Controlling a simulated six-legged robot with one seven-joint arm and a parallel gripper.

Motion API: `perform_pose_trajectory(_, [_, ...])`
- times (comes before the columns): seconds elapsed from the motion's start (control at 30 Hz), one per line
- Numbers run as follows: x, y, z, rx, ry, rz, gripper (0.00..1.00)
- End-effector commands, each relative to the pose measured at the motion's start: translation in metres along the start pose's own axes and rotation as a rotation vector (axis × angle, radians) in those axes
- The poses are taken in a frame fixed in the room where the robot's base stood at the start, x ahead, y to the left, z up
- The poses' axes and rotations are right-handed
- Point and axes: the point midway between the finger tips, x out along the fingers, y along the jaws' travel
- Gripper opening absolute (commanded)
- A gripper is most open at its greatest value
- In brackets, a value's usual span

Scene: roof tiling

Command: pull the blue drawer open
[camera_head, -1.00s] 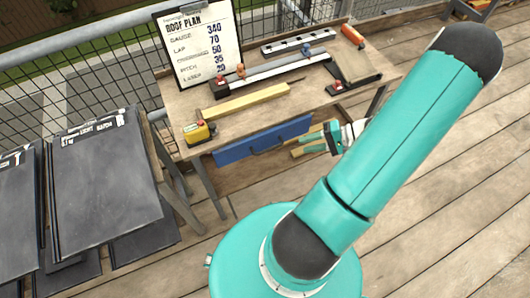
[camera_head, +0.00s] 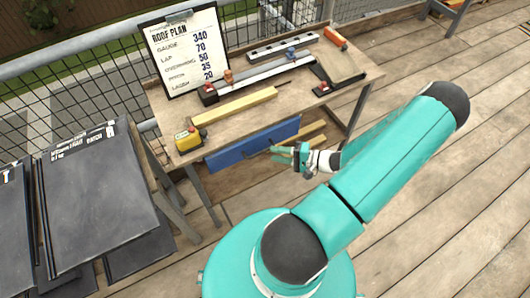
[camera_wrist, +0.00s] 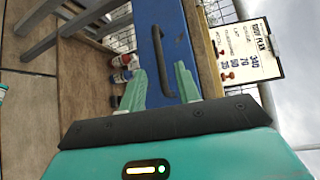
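The blue drawer (camera_head: 228,155) sits under the front edge of the workbench, and its front looks close to flush with that edge. Its dark bar handle (camera_wrist: 163,60) shows clearly in the wrist view, where the blue front (camera_wrist: 153,22) fills the upper middle. My gripper (camera_head: 274,154) is in front of the drawer's right part in the head view. In the wrist view its two green fingers (camera_wrist: 159,78) are apart, with the handle's near end between them in the picture. Nothing is gripped. I cannot tell whether a finger touches the handle.
The workbench (camera_head: 240,118) carries a yellow tape measure (camera_head: 188,139), a wooden strip (camera_head: 235,106), a roof plan board (camera_head: 183,50) and other tools. Dark slates (camera_head: 95,195) are stacked at left. Bottles or cans (camera_wrist: 122,68) show below the bench.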

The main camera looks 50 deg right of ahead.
Motion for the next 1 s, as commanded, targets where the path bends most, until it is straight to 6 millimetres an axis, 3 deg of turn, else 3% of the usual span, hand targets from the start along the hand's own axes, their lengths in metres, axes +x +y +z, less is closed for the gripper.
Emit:
perform_pose_trajectory(0.1, [0.024, 0.0, 0.002, 0.002, -0.005, -0.002, 0.33])
perform_pose_trajectory(0.3, [0.046, 0.0, 0.003, 0.001, -0.004, 0.0, 0.33])
perform_pose_trajectory(0.63, [0.05, 0.0, 0.002, 0.0, -0.002, 0.0, 0.33])
perform_pose_trajectory(0.8, [0.05, 0.0, 0.002, 0.0, -0.002, 0.001, 0.0])
perform_pose_trajectory(1.0, [0.05, 0.0, 0.002, 0.0, -0.002, 0.0, 0.0])
